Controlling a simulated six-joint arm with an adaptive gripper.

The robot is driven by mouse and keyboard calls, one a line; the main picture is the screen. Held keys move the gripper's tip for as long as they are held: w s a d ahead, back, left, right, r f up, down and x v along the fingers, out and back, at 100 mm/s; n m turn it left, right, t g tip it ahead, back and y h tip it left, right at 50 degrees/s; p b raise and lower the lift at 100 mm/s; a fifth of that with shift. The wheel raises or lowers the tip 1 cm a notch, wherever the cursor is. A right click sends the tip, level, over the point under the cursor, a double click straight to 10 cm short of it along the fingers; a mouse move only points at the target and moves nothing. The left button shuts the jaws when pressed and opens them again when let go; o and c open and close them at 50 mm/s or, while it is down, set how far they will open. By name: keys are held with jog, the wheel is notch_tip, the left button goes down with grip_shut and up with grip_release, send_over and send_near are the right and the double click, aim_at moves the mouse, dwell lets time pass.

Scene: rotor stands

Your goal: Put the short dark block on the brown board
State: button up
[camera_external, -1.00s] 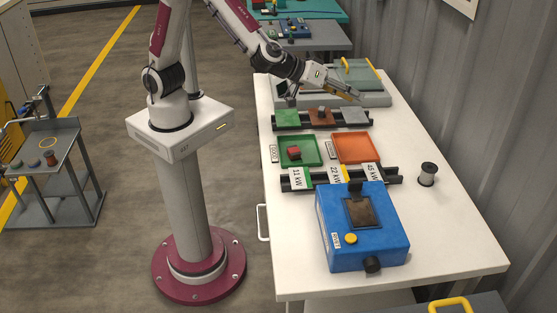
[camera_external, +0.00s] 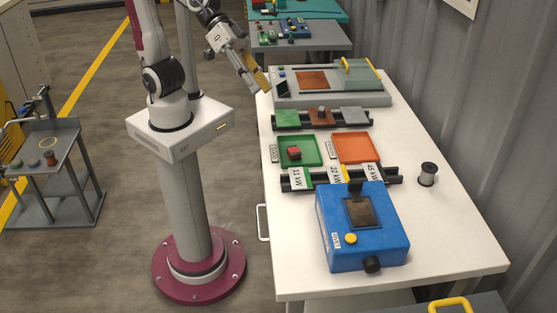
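The brown board (camera_external: 314,121) is the middle plate on a dark rail, between a green plate (camera_external: 287,119) and a grey plate (camera_external: 355,116). A small dark grey block (camera_external: 321,111) sits on the brown board. It looks short, but its exact height is hard to judge. My gripper (camera_external: 262,86) is over the table's far left edge, left of the grey machine and well apart from the block. No object shows in its fingers, but their gap is too small to judge.
A green tray (camera_external: 312,163) holds a red block (camera_external: 294,153); an orange tray (camera_external: 355,148) is empty. The grey machine (camera_external: 350,101) with a brown top panel stands behind. A blue box (camera_external: 335,235) and a spool (camera_external: 428,175) stand nearer. The table's right front is clear.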

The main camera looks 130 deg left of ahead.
jog(key=s+a+f+m+g, duration=0.1)
jog(key=s+f+m+g, duration=0.1)
jog(key=s, duration=0.9)
jog(key=s+f+m+g+y, duration=0.1)
jog(key=s+f, duration=0.3)
jog(key=s, duration=0.7)
jog(key=shift+a+f+m+g, duration=0.4)
jog(key=shift+m+g, duration=0.2)
jog(key=shift+g, duration=0.3)
